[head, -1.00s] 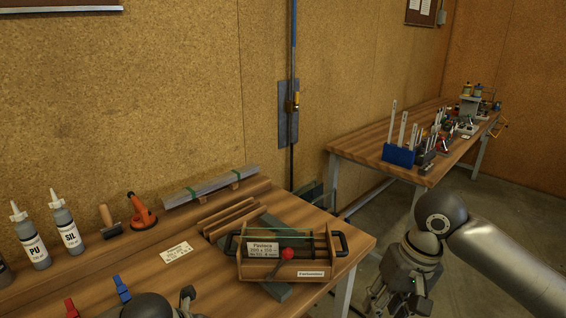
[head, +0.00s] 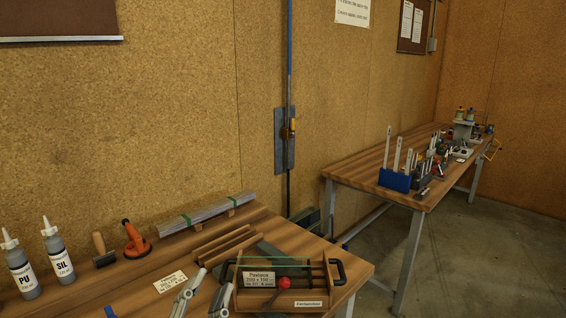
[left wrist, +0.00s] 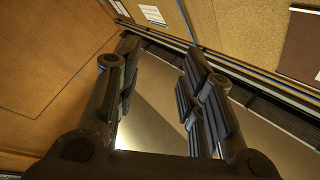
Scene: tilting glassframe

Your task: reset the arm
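My left gripper (head: 210,282) pokes up at the bottom edge of the head view, in front of the wooden table. In the left wrist view my left gripper (left wrist: 158,55) is open, its dark padded fingers apart with nothing between them. My right arm and gripper are not in the head view.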

